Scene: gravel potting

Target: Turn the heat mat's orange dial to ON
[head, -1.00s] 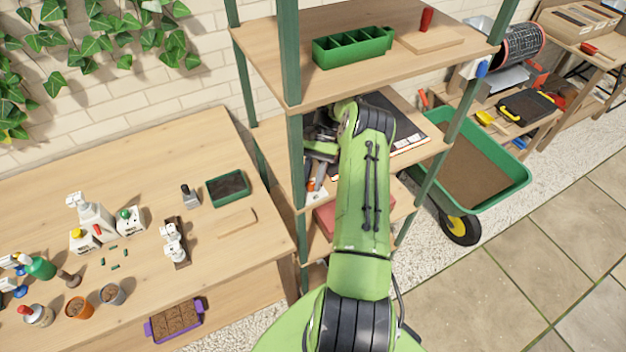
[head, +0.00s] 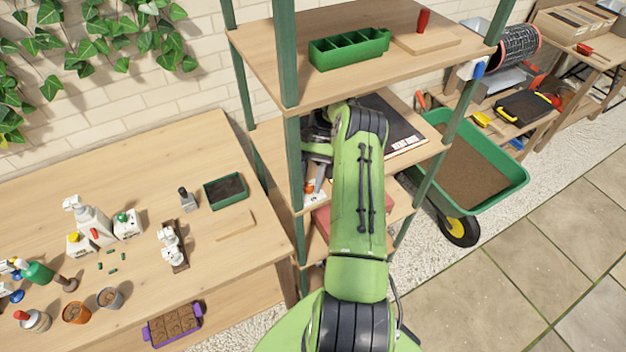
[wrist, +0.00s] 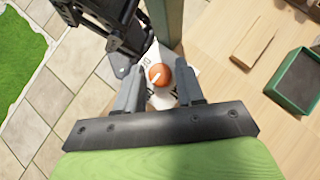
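The orange dial (wrist: 160,75) is round with a white pointer mark and sits on a white plate (wrist: 163,101) with dark lettering, partly hidden by my fingers. My gripper (wrist: 158,72) is open, its grey fingers on either side of the dial in the wrist view. I cannot tell whether either finger touches it. In the head view, my gripper (head: 318,176) is at the left front of the middle shelf, by a white and orange spot (head: 310,188). A dark flat mat (head: 397,128) with a pale label lies on that shelf, partly hidden by my arm.
A green shelf post (head: 294,165) stands close left of my gripper. The upper shelf (head: 268,62) is above it. The workbench (head: 150,190) at left holds bottles, pots and a green tray (head: 226,190). A green wheelbarrow (head: 505,190) stands at right.

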